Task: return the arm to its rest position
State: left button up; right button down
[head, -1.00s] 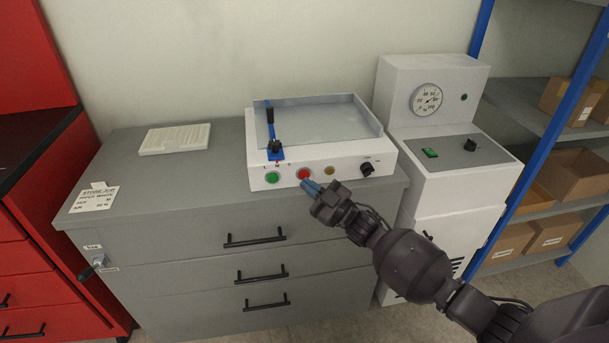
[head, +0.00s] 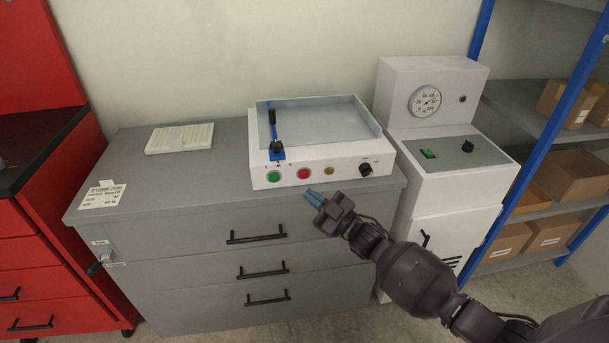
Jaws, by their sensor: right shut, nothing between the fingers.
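My right arm comes in from the lower right in the head view. Its gripper (head: 314,197) has blue fingertips that are shut with nothing between them. It hangs in front of the white box former (head: 345,161), a little below its front panel, and appears clear of it. The panel has a green button (head: 274,176), a red button (head: 303,173), a small yellow button (head: 329,170) and a black knob (head: 366,169). A blue-and-black lever (head: 273,122) stands at the left of the tray. My left gripper is not in view.
The former stands on a grey drawer cabinet (head: 200,257) with a white ribbed block (head: 180,138) and a job card (head: 102,195) on top. A white gauge unit (head: 432,87) stands right, beside a blue shelf rack (head: 540,149) with cardboard boxes. Red drawers (head: 35,267) stand left.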

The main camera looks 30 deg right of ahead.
dwell(0.4)
pick_arm(q)
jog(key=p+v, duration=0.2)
jog(key=p, duration=0.1)
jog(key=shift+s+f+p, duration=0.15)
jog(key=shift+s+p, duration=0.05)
jog(key=shift+p, duration=0.2)
pick_arm(e)
jog(key=s+f+m+g+h, duration=0.2)
jog(key=s+f+m+h, duration=0.1)
jog(key=s, duration=0.8)
jog(key=s+f+m+g+h, duration=0.3)
jog(key=s+f, duration=0.2)
jog(key=s, duration=0.6)
jog(key=s+f+m+g+h, duration=0.3)
jog(key=s+f, duration=0.1)
jog(key=s, duration=0.7)
jog(key=shift+s+a+m+h, duration=0.15)
jog(key=shift+a+m+h, duration=0.05)
jog(key=shift+m+h, duration=0.2)
